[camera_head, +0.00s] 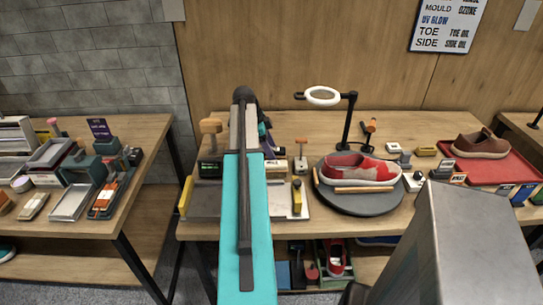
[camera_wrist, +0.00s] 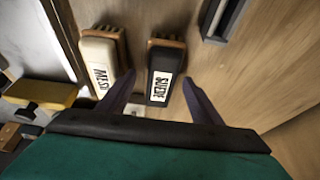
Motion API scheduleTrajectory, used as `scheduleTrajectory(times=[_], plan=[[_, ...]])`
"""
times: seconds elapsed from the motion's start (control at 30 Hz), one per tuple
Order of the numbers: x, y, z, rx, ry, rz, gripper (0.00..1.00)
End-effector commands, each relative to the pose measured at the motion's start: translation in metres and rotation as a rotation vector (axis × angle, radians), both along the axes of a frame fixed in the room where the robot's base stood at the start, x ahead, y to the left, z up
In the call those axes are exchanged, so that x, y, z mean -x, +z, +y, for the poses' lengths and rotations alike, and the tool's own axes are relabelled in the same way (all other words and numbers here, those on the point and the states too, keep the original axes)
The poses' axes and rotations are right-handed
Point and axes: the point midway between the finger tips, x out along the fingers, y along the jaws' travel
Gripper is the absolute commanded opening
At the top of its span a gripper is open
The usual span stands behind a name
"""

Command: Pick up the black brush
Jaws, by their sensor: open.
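In the wrist view, the black brush (camera_wrist: 158,86) has a white label reading SUEDE and brown bristles along its far edge. My gripper (camera_wrist: 159,77) is open, with one dark finger on each side of the black brush. I see no finger closed on it, and I cannot tell how far above it the fingers are. I cannot make out the black brush in the head view, where my teal arm covers the middle of the table.
A cream brush (camera_wrist: 100,62) labelled MESH lies just left of the left finger. A yellow-topped block (camera_wrist: 40,94) is farther left. A dark-framed item (camera_wrist: 222,18) lies to the upper right. In the head view, a red shoe (camera_head: 362,170) rests on a round dark turntable (camera_head: 352,205).

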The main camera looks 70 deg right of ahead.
Motion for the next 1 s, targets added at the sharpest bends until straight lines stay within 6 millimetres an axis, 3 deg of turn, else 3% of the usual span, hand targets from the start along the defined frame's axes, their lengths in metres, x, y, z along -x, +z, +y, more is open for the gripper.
scheduleTrajectory(times=[0.83,0.87,1.0], plan=[[0.0005,-0.005,-0.0002,0.0,-0.001,0.0,0.59],[0.0005,-0.005,-0.0002,0.0,-0.001,0.0,0.58],[0.0006,-0.0049,-0.0002,0.0,-0.001,0.0,0.34]])
